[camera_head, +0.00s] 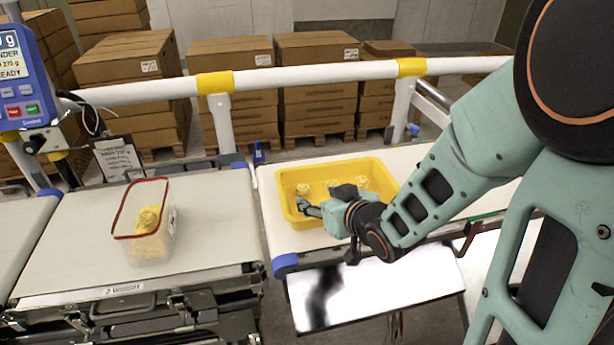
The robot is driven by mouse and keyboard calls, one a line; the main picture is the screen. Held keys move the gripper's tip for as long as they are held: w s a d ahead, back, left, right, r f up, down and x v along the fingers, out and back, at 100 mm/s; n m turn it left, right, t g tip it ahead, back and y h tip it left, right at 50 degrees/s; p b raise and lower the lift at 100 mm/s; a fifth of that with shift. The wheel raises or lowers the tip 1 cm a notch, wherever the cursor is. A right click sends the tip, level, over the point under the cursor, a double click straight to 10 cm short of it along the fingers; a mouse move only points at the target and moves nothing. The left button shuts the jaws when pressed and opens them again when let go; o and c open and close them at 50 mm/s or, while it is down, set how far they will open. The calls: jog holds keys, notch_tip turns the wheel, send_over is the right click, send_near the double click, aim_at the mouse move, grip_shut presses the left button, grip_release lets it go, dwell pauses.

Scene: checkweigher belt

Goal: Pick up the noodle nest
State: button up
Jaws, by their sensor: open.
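Several pale yellow noodle nests lie in the yellow crate (378,172) on the right-hand belt. One noodle nest (303,188) is at the left of the crate, one (333,184) near its middle, and one (361,181) farther right. My gripper (303,206) is open inside the left part of the crate, just in front of the left nest. The arm reaches in from the right and hides part of the crate's inside. I cannot tell whether the fingers touch a nest.
A clear tub with a red rim (123,208) holding yellow noodles stands on the left weighing belt (70,250). A white rail (300,76) runs behind the belts. A blue display (15,75) is at the far left. Stacked cartons (230,55) stand behind.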

aim_at(305, 191)
jog(key=shift+w+a+f, duration=0.25)
jog(key=shift+a+f, duration=0.05)
jog(key=x, duration=0.4)
jog(key=shift+f, duration=0.1)
jog(key=shift+w+d+x, duration=0.1)
jog(key=shift+d+x, duration=0.05)
jog(key=shift+x, duration=0.85)
jog(key=shift+w+d+x, duration=0.1)
jog(key=shift+x, duration=0.85)
jog(key=shift+w+d+x, duration=0.1)
jog(key=shift+d+x, duration=0.05)
jog(key=shift+x, duration=0.85)
jog(key=shift+s, duration=0.15)
jog(key=shift+c, duration=0.3)
jog(key=c, duration=0.9)
